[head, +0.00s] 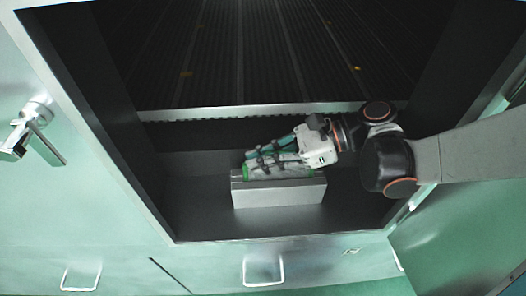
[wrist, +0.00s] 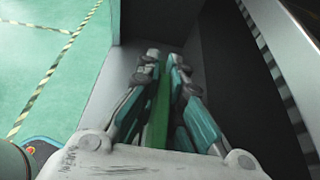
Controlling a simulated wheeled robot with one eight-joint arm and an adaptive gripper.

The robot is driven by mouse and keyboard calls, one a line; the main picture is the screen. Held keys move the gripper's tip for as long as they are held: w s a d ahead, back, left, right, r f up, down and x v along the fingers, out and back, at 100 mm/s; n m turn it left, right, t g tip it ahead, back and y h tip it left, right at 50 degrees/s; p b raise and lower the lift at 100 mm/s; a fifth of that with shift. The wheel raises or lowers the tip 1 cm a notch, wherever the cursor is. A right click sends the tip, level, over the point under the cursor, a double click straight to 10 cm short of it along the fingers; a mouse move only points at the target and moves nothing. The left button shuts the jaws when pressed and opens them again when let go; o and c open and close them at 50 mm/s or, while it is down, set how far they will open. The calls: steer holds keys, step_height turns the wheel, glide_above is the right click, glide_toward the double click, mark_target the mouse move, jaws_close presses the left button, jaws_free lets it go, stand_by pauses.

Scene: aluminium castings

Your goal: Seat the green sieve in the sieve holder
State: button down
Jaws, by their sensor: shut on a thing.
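The green sieve (head: 273,171), a long pale piece with green ends, lies just above or at the top of the sieve holder. The sieve holder (head: 280,195) is a light grey block on the dark floor of the recess. My gripper (head: 255,160) reaches in from the right and is shut on the sieve. In the wrist view the sieve is a green strip (wrist: 157,122) between the two teal-and-grey fingers of my gripper (wrist: 163,60). Whether the sieve touches the holder, or sits inside it, I cannot tell; the fingers hide part of it.
A dark recess with a pale front edge (head: 285,239) surrounds the holder, with dark side walls. Behind it runs a ribbed dark conveyor (head: 250,60) with a light edge strip. The recess floor left of the holder is clear.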

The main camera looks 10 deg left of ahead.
steer(key=shift+f, duration=0.25)
steer(key=c, duration=1.7)
jaws_free()
steer(key=shift+o, duration=0.2)
step_height(320, 180, up, 10)
